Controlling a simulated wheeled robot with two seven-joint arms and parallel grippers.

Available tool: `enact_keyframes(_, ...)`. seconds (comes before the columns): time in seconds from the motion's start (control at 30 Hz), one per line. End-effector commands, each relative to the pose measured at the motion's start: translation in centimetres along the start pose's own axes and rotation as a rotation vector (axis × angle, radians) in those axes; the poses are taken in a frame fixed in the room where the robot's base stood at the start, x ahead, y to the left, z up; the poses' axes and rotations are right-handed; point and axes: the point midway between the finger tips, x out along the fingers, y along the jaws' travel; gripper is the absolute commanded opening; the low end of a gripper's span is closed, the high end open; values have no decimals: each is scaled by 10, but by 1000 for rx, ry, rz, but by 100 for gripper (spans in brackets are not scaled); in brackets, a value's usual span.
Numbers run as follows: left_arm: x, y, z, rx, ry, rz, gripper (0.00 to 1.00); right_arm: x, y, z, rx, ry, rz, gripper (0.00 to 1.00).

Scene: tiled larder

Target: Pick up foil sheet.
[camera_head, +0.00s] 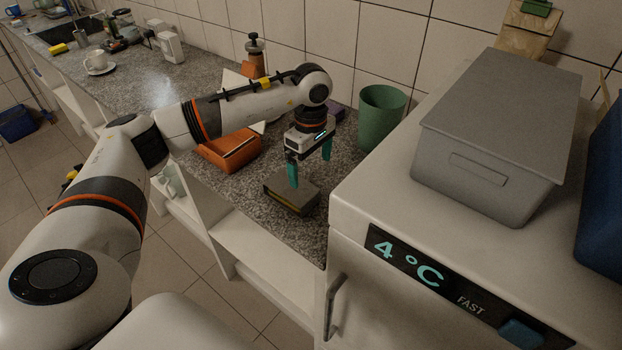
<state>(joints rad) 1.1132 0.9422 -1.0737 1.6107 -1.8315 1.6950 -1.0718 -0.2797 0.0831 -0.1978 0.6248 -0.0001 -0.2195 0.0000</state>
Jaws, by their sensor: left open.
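My left gripper (311,166) points down over the speckled counter, its two teal fingers apart with nothing seen between them. Under and just in front of it lies a low grey box-like item (292,194) with a dark, yellowish side. One finger overlaps its far edge in the picture; I cannot tell whether they touch. I cannot make out a clear foil sheet, nor whether this grey item is it. My right gripper is not in view.
An orange box (230,150) lies left of the gripper. A green cup (381,117) stands to its right, near the wall. The white fridge (375,225) with a grey lidded bin (490,150) rises at the right. The counter (160,88) further left has clear room.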

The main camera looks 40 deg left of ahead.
Motion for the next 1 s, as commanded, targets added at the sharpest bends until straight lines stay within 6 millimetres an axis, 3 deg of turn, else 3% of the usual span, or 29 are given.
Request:
enact_keyframes(0.13, 12, 1, 0, -1, 0, 6, 96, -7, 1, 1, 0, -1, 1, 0)
enact_keyframes(0.43, 60, 1, -1, -1, 0, 3, 96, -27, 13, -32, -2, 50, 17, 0)
enact_keyframes(0.67, 76, 1, -3, 0, 1, 4, 96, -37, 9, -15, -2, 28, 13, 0)
enact_keyframes(0.8, 97, 1, -8, -2, 1, 5, 96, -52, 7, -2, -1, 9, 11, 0)
enact_keyframes(1.0, 119, 0, -6, -2, 1, 2, 96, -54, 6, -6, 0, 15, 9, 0)
